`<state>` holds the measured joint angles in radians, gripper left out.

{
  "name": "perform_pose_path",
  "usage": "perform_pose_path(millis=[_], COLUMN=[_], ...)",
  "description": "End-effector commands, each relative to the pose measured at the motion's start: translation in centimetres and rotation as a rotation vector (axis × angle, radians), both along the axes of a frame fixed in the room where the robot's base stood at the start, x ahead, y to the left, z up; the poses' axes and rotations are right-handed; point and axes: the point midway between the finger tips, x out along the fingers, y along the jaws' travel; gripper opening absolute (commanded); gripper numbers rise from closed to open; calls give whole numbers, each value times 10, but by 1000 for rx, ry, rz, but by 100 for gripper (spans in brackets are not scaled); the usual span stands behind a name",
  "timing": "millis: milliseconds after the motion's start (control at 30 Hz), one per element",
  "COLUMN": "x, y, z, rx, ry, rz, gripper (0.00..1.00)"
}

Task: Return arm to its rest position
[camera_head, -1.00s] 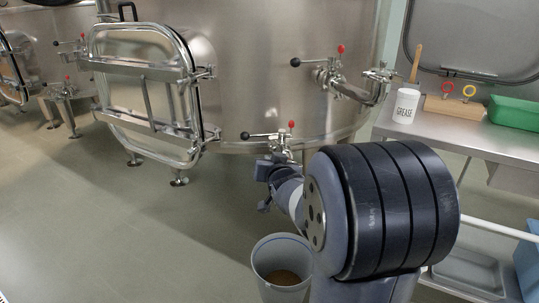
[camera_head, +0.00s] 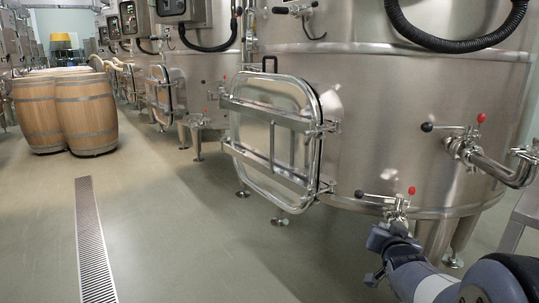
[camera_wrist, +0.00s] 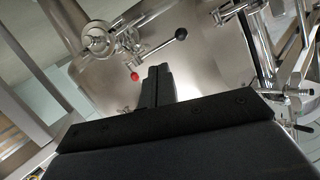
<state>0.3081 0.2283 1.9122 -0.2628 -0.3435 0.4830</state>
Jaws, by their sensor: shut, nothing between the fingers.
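My gripper (camera_head: 376,258) is at the lower right of the head view, in front of and below the lower valve (camera_head: 397,203) with a red knob and a black-ended lever. I cannot tell whether it touches the valve. My arm runs from it to the bottom right corner. In the wrist view my gripper (camera_wrist: 157,74) has its two dark fingers together with nothing between them. A red knob (camera_wrist: 134,76) and a black ball-ended lever (camera_wrist: 180,34) show just beyond the fingertips.
The steel vat (camera_head: 390,110) stands close beyond the arm, with its hatch door (camera_head: 270,140) ajar or shut, I cannot tell. An upper valve (camera_head: 465,145) projects at right. Barrels (camera_head: 88,112) stand at left. The floor around the drain grate (camera_head: 93,240) is clear.

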Motion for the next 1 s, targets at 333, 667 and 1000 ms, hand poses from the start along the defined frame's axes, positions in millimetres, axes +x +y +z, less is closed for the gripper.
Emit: perform_pose_path(millis=[333, 667, 1000], x=[58, 69, 67], y=[-16, -28, -30], z=[-18, -52, -60], rx=[-1, 0, 0], ry=[1, 1, 1], rz=[0, -1, 0], gripper=[0, 0, 0])
